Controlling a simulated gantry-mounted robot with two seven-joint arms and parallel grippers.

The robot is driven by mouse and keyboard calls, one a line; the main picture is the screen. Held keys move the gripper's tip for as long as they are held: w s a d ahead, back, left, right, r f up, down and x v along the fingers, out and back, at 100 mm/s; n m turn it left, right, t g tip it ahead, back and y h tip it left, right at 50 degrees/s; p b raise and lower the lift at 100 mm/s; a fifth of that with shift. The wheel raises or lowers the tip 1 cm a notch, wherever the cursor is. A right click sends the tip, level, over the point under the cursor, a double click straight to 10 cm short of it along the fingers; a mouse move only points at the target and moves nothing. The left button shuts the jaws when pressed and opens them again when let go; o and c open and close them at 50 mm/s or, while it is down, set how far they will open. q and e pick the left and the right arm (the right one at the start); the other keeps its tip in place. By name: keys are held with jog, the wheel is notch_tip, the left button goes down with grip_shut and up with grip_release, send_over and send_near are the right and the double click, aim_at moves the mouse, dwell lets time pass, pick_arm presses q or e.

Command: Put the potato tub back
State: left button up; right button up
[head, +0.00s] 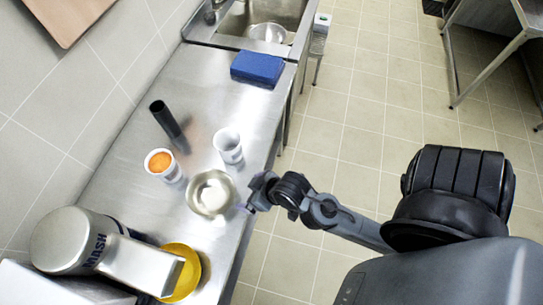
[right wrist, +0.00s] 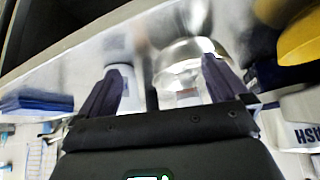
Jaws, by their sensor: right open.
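No label in view marks the potato tub. A white tub (head: 228,146), its inside seen as pale, stands on the steel counter, and a similar tub with orange contents (head: 160,164) stands to its left. A steel bowl (head: 194,201) with something white in it is just in front of them. My right gripper (head: 249,204) is at the counter edge, just right of the bowl. In the right wrist view its fingers (right wrist: 160,66) are apart with nothing held; the bowl (right wrist: 185,52) shows beyond them, and a white tub (right wrist: 131,88) is partly behind one finger. My left gripper is out of view.
A black cylinder (head: 166,120) stands behind the tubs. A blue block (head: 257,68) lies near the sink (head: 277,15). A steel machine marked MASH (head: 75,240) and a yellow bowl (head: 184,272) are at the front left. The counter between block and tubs is mostly clear.

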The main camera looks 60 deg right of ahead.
jog(key=s+d+n+g, duration=0.1)
jog(key=s+g, duration=0.2)
jog(key=s, duration=0.3)
jog(key=shift+n+h, duration=0.3)
jog(key=shift+f, duration=0.1)
notch_tip(320, 180, up, 24)
jog(key=p, duration=2.3)
jog(key=shift+f, duration=0.25)
jog(key=shift+f, duration=0.15)
jog(key=shift+s, duration=0.1)
